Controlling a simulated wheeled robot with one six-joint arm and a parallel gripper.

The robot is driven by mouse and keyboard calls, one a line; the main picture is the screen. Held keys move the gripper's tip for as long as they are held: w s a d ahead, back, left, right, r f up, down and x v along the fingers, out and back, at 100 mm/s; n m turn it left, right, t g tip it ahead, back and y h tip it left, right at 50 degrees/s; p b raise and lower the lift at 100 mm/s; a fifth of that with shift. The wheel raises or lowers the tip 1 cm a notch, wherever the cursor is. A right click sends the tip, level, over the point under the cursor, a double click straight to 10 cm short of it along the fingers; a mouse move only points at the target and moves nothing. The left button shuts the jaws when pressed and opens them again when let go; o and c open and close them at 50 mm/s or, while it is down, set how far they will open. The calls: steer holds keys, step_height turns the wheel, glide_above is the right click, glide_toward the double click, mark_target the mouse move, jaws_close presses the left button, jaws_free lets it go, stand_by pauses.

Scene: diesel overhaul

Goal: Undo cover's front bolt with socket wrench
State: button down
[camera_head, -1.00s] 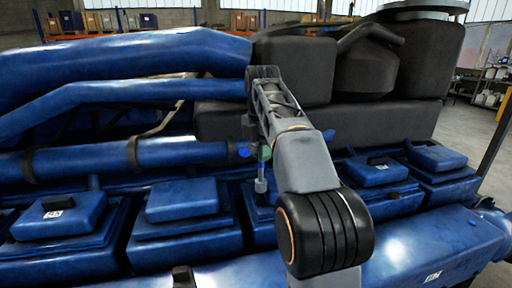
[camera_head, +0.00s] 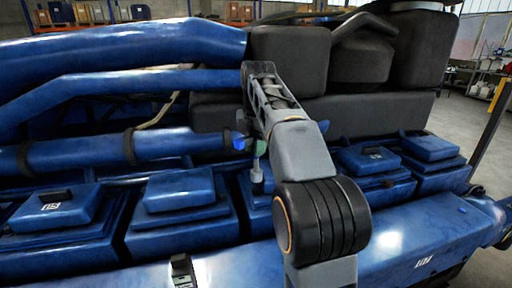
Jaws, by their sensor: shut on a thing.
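My gripper (camera_head: 250,146) is at the end of my arm, above the row of blue covers in the middle of the picture. It is shut on the socket wrench (camera_head: 257,178), whose grey, roughly upright shaft shows below it. Blue and green parts show beside the gripper; I cannot tell whether they belong to the wrench. The wrench's lower end is over or against a blue cover (camera_head: 257,203), partly hidden behind my arm. I cannot make out the front bolt, nor whether the socket sits on it.
More blue covers stand in a row to the left (camera_head: 180,190) and right (camera_head: 430,148). Long blue pipes (camera_head: 120,148) run behind, with dark grey housings (camera_head: 290,65) at the back. A blue lengthwise casing (camera_head: 420,240) lies in front. Open floor is at the right.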

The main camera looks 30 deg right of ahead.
steer(key=shift+w+d+f+g+y, duration=0.15)
steer(key=shift+f+g, duration=0.1)
steer(key=shift+f, duration=0.25)
steer(key=shift+w+f+g+y, duration=0.15)
steer(key=shift+f+g, duration=0.1)
steer(key=shift+f, duration=0.25)
steer(key=shift+a, duration=0.4)
steer(key=shift+f, duration=0.1)
steer(key=shift+w, duration=0.1)
steer(key=shift+w+r, duration=0.1)
steer(key=shift+r, duration=0.5)
